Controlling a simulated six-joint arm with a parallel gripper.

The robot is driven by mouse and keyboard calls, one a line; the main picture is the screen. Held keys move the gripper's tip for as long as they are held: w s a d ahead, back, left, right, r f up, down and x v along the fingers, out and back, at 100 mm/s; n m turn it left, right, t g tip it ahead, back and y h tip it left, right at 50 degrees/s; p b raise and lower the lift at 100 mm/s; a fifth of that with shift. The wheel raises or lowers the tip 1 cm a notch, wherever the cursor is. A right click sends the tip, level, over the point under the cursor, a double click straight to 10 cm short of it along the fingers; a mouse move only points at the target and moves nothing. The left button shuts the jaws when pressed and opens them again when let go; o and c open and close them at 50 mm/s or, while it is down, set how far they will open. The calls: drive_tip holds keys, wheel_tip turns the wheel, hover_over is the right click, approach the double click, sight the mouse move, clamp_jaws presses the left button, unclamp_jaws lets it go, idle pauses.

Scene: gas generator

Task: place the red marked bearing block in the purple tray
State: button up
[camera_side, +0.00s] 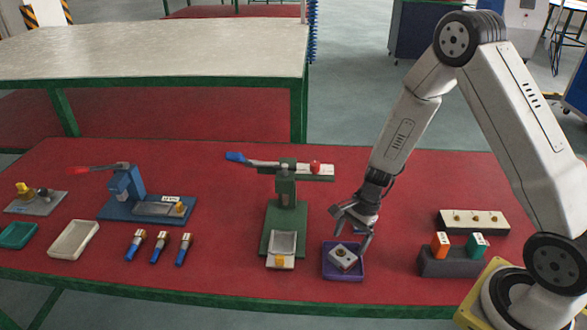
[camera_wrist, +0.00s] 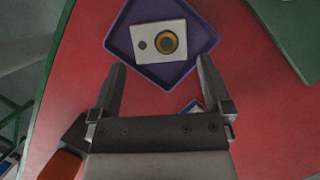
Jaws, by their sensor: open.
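A pale bearing block (camera_side: 343,257) with a round bore lies in the purple tray (camera_side: 326,275). The wrist view shows the block (camera_wrist: 146,40) flat inside the tray (camera_wrist: 167,80), with a brass-coloured ring around a dark bore and a grey dot beside it. I cannot make out a red mark on it. My gripper (camera_side: 354,227) is open, just above the tray. In the wrist view, the fingertips (camera_wrist: 160,64) are spread apart near the tray's near edge, with nothing between them and the block beyond them.
A green lever press (camera_side: 287,205) stands left of the tray, and a blue press (camera_side: 126,188) farther left. Right are a dark holder (camera_side: 450,262) with orange and teal blocks and a pale strip (camera_side: 472,222). A small blue-and-white item (camera_wrist: 194,107) is partly hidden.

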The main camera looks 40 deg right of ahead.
drive_tip(key=v, duration=0.7)
drive_tip(key=shift+r, duration=0.2)
drive_tip(key=shift+s+d+r, duration=0.1)
idle(0.4)
drive_tip(key=s+a+r+n+t+h, duration=0.2)
drive_tip(key=s+a+r+n+h, duration=0.2)
drive_tip(key=n, duration=1.4)
drive_tip(key=s+r, duration=0.3)
drive_tip(key=r, duration=0.1)
drive_tip(key=shift+s+t, duration=0.2)
drive_tip(key=shift+t, duration=0.1)
drive_tip(key=shift+a+f, duration=0.1)
